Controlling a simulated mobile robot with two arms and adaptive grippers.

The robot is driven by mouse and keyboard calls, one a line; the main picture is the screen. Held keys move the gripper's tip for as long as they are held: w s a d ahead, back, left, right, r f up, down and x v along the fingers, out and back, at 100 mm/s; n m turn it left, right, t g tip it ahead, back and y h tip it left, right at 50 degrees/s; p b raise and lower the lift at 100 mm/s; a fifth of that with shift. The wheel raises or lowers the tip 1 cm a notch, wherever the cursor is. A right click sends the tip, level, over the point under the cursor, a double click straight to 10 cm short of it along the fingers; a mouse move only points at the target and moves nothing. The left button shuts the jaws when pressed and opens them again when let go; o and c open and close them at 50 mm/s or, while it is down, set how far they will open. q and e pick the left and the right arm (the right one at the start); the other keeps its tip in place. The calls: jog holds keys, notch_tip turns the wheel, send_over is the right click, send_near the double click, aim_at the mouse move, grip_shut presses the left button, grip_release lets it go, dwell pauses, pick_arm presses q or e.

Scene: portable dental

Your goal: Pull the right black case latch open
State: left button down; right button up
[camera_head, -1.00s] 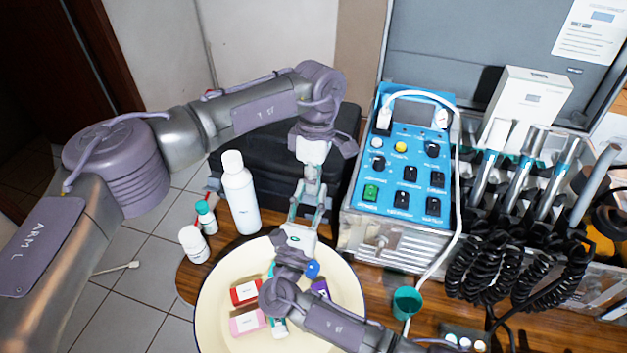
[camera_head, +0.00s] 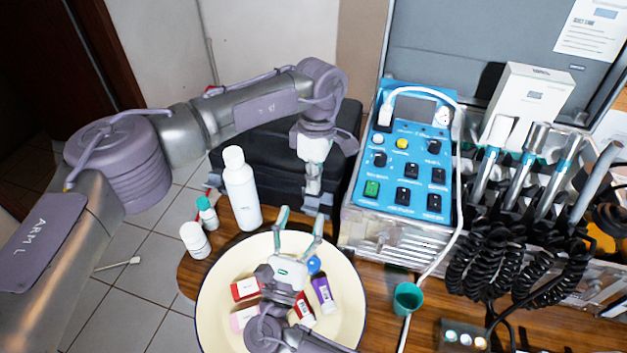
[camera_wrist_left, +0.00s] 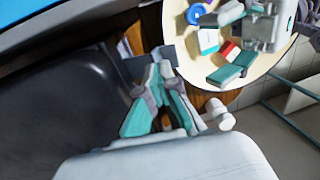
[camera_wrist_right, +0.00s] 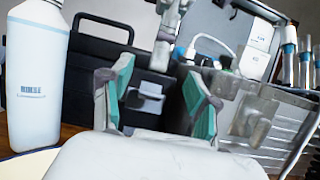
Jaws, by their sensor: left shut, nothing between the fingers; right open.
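The black case (camera_head: 255,150) stands at the back of the table, behind the white bottle. In the right wrist view the case front (camera_wrist_right: 100,75) shows a handle on top and a pale metal latch (camera_wrist_right: 147,95), seen between my right fingers; whether it is open is unclear. My left gripper (camera_head: 315,208) points down at the case's right front, shut and empty; it also shows in the left wrist view (camera_wrist_left: 162,62). My right gripper (camera_head: 301,214) is open and empty above the basin, facing the case; its teal fingers also show in the right wrist view (camera_wrist_right: 162,90).
The cream basin (camera_head: 213,300) holds small boxes and lies under my right gripper. The white bottle (camera_head: 241,190) and small bottles stand left of it. The blue-panelled dental unit (camera_head: 405,165) is close on the right, with a teal cup (camera_head: 408,298) in front.

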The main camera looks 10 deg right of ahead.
jog(key=s+a+f+m+g+y, duration=0.2)
jog(key=s+m, duration=0.5)
jog(key=s, duration=0.8)
jog(key=s+d+f+m+g+y, duration=0.1)
jog(key=s+d+f+m+g, duration=0.3)
jog(key=s+d+m, duration=0.7)
jog(key=s+d+f+n+g+y, duration=0.1)
jog(key=s+d+f+n+g, duration=0.3)
jog(key=d+f, duration=0.75)
jog(key=s+d+f+n+g, duration=0.1)
jog(key=s+d+f+n, duration=0.55)
jog(key=d+f, duration=0.5)
jog(key=w+d+f+m+g, duration=0.1)
jog(key=w+f+m+g, duration=0.2)
jog(key=f, duration=0.5)
jog(key=w+d+f+m+g, duration=0.1)
jog(key=f+m+g, duration=0.2)
jog(key=f+m, duration=0.35)
pick_arm(q)
jog(key=shift+f+b, duration=0.25)
jog(key=shift+b, duration=0.6)
jog(key=shift+s+a+r, duration=0.1)
jog(key=shift+s+r, duration=0.1)
pick_arm(e)
jog(key=s+a+f+m+g+y, duration=0.2)
jog(key=s+a+f+m+y, duration=0.2)
jog(key=a+f+m, duration=0.8)
jog(key=shift+s+a+f+y, duration=0.15)
jog(key=shift+s+a+y, duration=0.15)
jog(key=shift+s, duration=0.95)
